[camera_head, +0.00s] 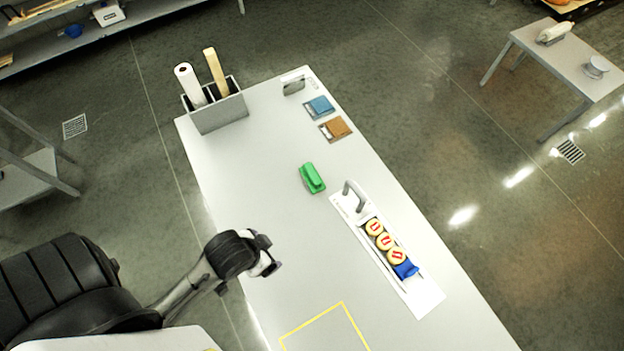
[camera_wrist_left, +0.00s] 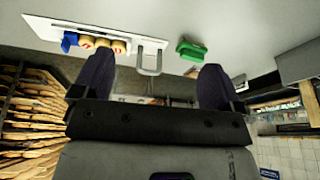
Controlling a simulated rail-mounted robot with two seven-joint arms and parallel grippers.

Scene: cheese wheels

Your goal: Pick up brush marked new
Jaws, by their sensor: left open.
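A green brush-like block (camera_head: 312,178) lies on the white table left of the white board; it also shows in the left wrist view (camera_wrist_left: 191,50). A blue piece (camera_head: 405,269) lies at the near end of the row of cheese wheels; it too is in the left wrist view (camera_wrist_left: 69,41). I cannot read a "new" mark on either. My left gripper (camera_head: 270,255) is above the table's left edge, apart from both. In the left wrist view its two dark fingers (camera_wrist_left: 152,80) are spread with nothing held between them. My right gripper is in neither view.
A white board (camera_head: 428,297) carries a grey arched handle (camera_head: 355,194) and three cheese wheels (camera_head: 386,241). A grey bin (camera_head: 219,113) with rolls, and blue (camera_head: 320,107) and orange-brown (camera_head: 336,128) pads, are at the far end. The table between my left gripper and the board is clear.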

